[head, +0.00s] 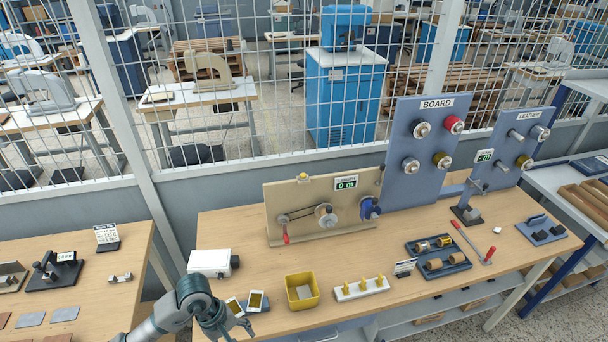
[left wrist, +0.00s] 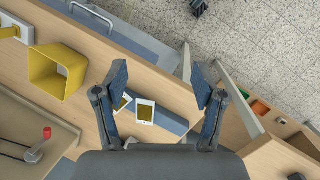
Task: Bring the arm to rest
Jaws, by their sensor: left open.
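My left arm comes in from the lower left in the head view, and its gripper (head: 226,326) is low at the front edge of the bench (head: 420,295). In the left wrist view the left gripper (left wrist: 160,85) has its two fingers spread wide with nothing held between them. A white card with a gold face (left wrist: 145,110) shows beyond and between the fingers. A second card is partly hidden by the left finger. In the head view the two cards (head: 257,301) lie just right of the gripper. My right gripper is not in view.
A yellow open bin (head: 302,291) and a white rack with yellow pegs (head: 361,288) stand right of the cards. A white box (head: 210,263) stands behind the gripper. A beige winding panel (head: 280,198) stands at the back. A gap separates the left table (head: 130,262).

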